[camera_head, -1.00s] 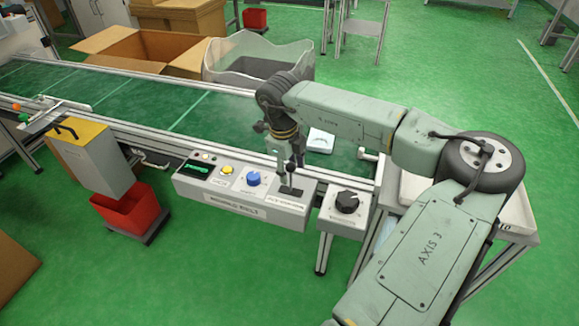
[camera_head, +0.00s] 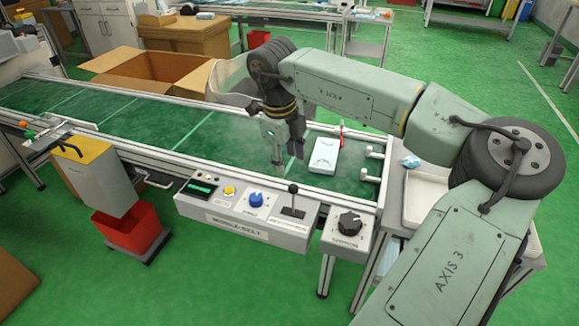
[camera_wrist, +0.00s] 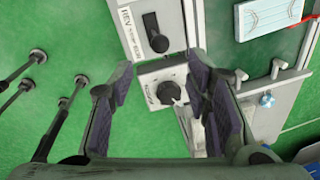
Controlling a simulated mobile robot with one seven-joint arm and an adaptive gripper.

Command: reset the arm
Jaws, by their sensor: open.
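My gripper (camera_head: 286,158) is open and empty, above the near side of the green conveyor belt (camera_head: 235,140), behind the control panel (camera_head: 240,222). The arm reaches in from the right, bent at its elbow. In the wrist view, the two dark fingers of my gripper (camera_wrist: 161,85) stand apart, with nothing between them but the box with the black dial (camera_wrist: 168,92) farther below. The black lever (camera_head: 292,195) stands upright on the panel, apart from the fingers. It also shows in the wrist view (camera_wrist: 158,42).
A white mask pack (camera_head: 323,157) lies on the belt right of my gripper; a thin red piece (camera_head: 341,135) stands beside it. An open cardboard box (camera_head: 150,72) is behind the belt. A red bin (camera_head: 130,232) is on the floor at left. The dial box (camera_head: 348,228) juts at front.

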